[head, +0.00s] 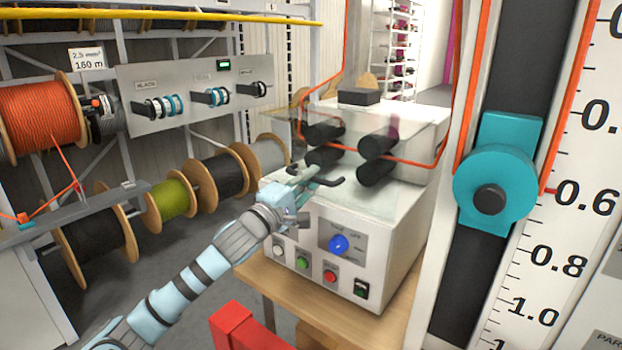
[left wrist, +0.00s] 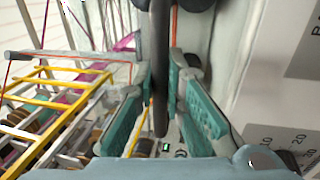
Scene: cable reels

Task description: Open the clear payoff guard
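The clear payoff guard (head: 283,128) is a see-through cover over black rollers on top of a white machine box (head: 402,229). It looks lowered over the rollers. A dark bar handle (head: 330,181) sticks out at its front edge. My left gripper (head: 304,179) reaches this handle from the front left. In the left wrist view, the dark handle bar (left wrist: 160,70) runs between the two teal finger pads, which lie close along both its sides, so the gripper looks shut on it. My right gripper is not in view.
The box front carries a blue knob (head: 339,243) and several buttons. An orange cable (head: 425,163) runs past the rollers. A scale post with a teal slider (head: 497,180) stands close on the right. Cable reels (head: 215,173) line the left. A red part (head: 243,328) is below.

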